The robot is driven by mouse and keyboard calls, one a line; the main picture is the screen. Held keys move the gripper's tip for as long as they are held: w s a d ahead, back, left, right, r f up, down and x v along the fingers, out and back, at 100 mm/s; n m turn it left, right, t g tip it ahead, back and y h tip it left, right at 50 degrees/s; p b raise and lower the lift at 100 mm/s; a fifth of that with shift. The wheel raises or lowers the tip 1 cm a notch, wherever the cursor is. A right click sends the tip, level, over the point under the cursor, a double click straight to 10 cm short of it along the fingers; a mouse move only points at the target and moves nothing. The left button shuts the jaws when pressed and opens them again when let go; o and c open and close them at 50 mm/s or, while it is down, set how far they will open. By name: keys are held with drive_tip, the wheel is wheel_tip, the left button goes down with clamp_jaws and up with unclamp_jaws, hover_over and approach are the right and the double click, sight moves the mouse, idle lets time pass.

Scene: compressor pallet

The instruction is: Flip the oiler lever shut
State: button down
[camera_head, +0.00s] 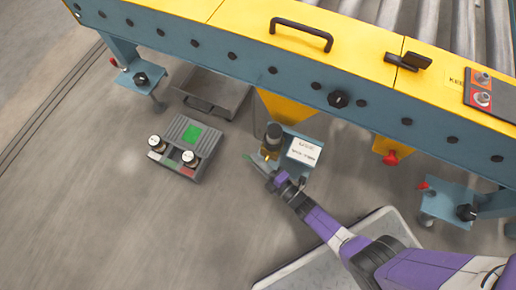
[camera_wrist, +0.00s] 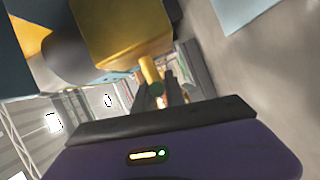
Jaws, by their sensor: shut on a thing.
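The oiler (camera_head: 273,132) hangs below the yellow and blue conveyor frame, with a dark round top and a brass part under it. A white label plate (camera_head: 304,151) is right beside it. My gripper (camera_head: 262,165) reaches up to the oiler's lower left side. In the wrist view a gold block (camera_wrist: 122,32) fills the upper middle, and the oiler lever (camera_wrist: 150,70), a short brass-coloured rod, sticks out from it. The lever's end goes between my dark fingers (camera_wrist: 163,95), which are shut on it. In the head view my gripper largely hides the lever, so its exact angle is unclear.
A red knob (camera_head: 391,158) hangs under the frame to the right. Bare floor lies left and in front.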

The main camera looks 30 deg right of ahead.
drive_tip(key=shift+w, duration=0.1)
idle(0.5)
drive_tip(key=c, duration=1.4)
unclamp_jaws()
